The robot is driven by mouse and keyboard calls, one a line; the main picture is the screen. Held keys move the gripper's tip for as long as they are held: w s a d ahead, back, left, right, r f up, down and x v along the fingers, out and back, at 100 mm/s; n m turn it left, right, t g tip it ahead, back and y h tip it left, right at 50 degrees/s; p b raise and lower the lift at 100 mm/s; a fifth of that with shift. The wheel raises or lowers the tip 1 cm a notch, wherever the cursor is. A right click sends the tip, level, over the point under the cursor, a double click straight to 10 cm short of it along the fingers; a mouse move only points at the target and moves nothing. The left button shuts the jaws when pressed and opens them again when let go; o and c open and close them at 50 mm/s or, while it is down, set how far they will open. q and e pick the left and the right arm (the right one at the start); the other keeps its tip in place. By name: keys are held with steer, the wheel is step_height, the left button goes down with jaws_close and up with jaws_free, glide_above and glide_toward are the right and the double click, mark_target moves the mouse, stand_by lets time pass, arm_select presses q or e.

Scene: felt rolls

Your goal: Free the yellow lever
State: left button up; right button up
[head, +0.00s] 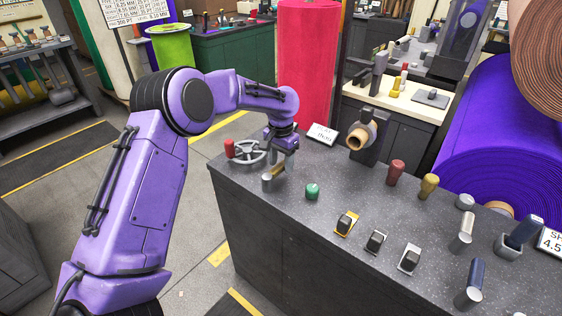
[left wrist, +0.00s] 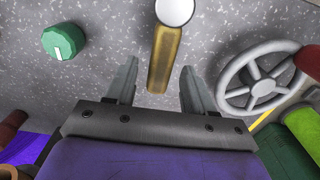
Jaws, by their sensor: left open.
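The yellow lever (head: 279,172) is a dull gold bar near the left end of the dark speckled counter, with a grey round-ended cylinder (head: 267,183) at its near end. In the left wrist view the lever (left wrist: 164,62) runs down from a pale round end. My left gripper (head: 283,158) is above the counter at the lever, pointing down. In the left wrist view its open fingers (left wrist: 160,80) stand either side of the lever's lower end, with gaps on both sides. I cannot tell how deep the fingers reach around it. My right gripper is not in view.
A grey handwheel (head: 246,152) with a red handle is close beside the gripper. A green knob (head: 312,191) sits to the right. Rocker switches (head: 346,224), red (head: 396,173) and yellow (head: 428,186) knobs, and grey levers (head: 461,230) stand farther right on the counter.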

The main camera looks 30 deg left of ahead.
arm_select(q)
jaws_close()
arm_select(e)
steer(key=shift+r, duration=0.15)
